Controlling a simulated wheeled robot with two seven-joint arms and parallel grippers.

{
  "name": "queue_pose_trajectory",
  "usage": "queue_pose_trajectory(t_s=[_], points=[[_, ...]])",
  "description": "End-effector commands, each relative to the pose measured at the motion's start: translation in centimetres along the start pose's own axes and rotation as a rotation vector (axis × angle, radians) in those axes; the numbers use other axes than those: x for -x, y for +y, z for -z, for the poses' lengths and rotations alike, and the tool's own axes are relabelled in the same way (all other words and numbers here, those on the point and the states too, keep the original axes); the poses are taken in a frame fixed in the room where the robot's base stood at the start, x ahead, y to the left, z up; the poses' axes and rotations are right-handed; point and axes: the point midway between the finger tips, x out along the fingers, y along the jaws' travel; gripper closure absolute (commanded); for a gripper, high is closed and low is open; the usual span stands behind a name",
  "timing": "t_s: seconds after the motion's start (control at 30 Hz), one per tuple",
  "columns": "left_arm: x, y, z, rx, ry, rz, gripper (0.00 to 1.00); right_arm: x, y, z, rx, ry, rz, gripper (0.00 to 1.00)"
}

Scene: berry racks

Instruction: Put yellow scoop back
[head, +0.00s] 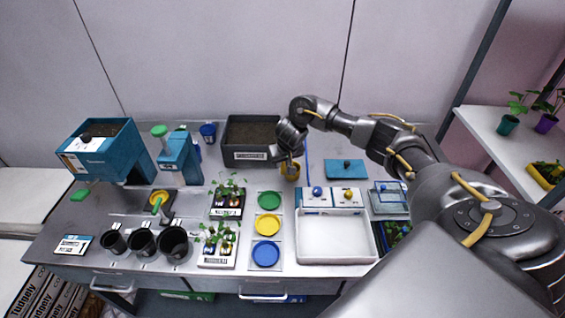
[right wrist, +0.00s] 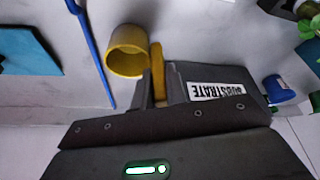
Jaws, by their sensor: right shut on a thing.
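The yellow scoop (head: 291,172) is at the right end of the dark substrate bin, just above or at the table surface; the exact gap cannot be told. Its round cup (right wrist: 128,52) and short handle (right wrist: 157,70) show in the right wrist view. My right gripper (head: 287,158) is shut on the scoop's handle, and its dark fingers (right wrist: 160,88) sit on both sides of it in the right wrist view. The substrate bin (head: 235,154) stands directly left of the gripper. My left gripper is not in view.
A blue rod (head: 307,160) lies just right of the scoop. A blue lidded panel (head: 345,169) and a white tray (head: 333,236) are to the right and front. Green, yellow (head: 267,224) and blue dishes, seedling trays and black pots (head: 174,244) fill the front left.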

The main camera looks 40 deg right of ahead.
Motion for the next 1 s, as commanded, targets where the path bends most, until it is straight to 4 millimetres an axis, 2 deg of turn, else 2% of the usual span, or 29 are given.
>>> queue_pose_trajectory(t_s=[0.37, 0.4, 0.53, 0.87, 1.0], points=[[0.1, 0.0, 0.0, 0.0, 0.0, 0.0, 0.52, -0.4, -0.1, -0.2, -0.001, 0.0, 0.001, 1.0], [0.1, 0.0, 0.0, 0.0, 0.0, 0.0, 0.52, -0.4, -0.1, -0.1, -0.001, 0.001, 0.001, 0.82], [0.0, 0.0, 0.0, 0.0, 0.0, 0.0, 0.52, -0.3, -0.1, -0.1, -0.001, 0.0, 0.001, 0.65], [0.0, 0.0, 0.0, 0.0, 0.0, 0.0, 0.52, -0.1, 0.0, 0.0, 0.0, 0.001, 0.001, 0.64], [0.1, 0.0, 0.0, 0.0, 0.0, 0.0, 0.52, 1.5, -0.1, 0.1, 0.002, 0.002, 0.003, 0.64]])
